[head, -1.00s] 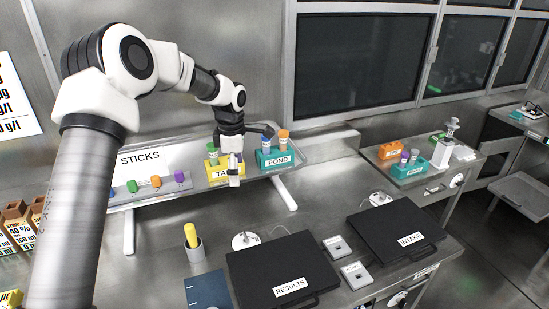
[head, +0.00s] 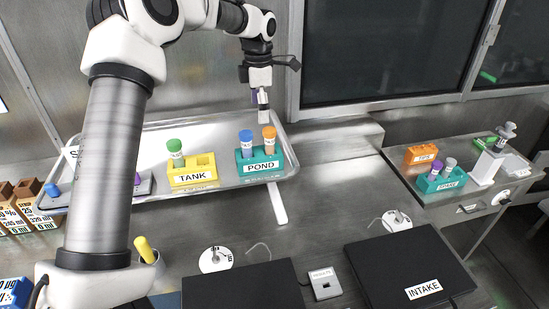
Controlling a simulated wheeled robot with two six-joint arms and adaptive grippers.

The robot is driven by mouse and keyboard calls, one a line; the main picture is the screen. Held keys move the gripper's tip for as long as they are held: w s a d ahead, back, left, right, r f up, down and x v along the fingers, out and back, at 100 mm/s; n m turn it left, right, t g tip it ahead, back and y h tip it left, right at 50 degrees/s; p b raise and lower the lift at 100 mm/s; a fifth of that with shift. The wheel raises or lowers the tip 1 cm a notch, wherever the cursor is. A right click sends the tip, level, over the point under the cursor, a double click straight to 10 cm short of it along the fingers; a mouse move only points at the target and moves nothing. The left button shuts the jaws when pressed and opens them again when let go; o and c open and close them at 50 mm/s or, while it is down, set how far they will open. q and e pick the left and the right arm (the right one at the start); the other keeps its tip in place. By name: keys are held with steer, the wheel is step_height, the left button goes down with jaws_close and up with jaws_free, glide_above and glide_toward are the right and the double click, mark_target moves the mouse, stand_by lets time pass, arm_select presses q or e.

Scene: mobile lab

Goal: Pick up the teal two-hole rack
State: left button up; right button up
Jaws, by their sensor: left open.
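A teal rack labelled POND (head: 262,171) stands upright on the raised metal tray. A blue-capped tube (head: 246,142) and an orange-capped tube (head: 269,138) stand in it, side by side. My left gripper (head: 262,108) points down above and behind these tubes in the picture, open and empty, apart from the rack. A second teal rack (head: 434,183), its label too small to read surely, stands on the right-hand bench with a purple-capped and a pale-capped tube. Its number of holes is hard to tell. My right gripper is not in view.
A yellow TANK rack (head: 192,178) with a green-capped tube stands close left of POND on the tray (head: 222,197). An orange rack (head: 420,154) stands on the right bench. A black INTAKE case (head: 405,262) lies on the front bench. Bare bench lies right of the tray.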

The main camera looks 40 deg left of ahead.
arm_select(q)
steer(key=b, duration=0.4)
glide_above(259, 152)
step_height(259, 152, down, 4)
steer(key=shift+f, duration=0.4)
steer(key=shift+w+f, duration=0.15)
steer(key=shift+f, duration=0.2)
steer(key=f, duration=0.2)
steer(key=f+p, duration=0.1)
steer(key=f, duration=0.1)
steer(key=f+p, duration=0.1)
steer(key=f, duration=0.2)
steer(key=shift+s, duration=0.3)
steer(key=shift+w+f, duration=0.15)
steer(key=shift+w, duration=0.05)
steer(key=shift+s, duration=0.1)
steer(key=c, duration=1.4)
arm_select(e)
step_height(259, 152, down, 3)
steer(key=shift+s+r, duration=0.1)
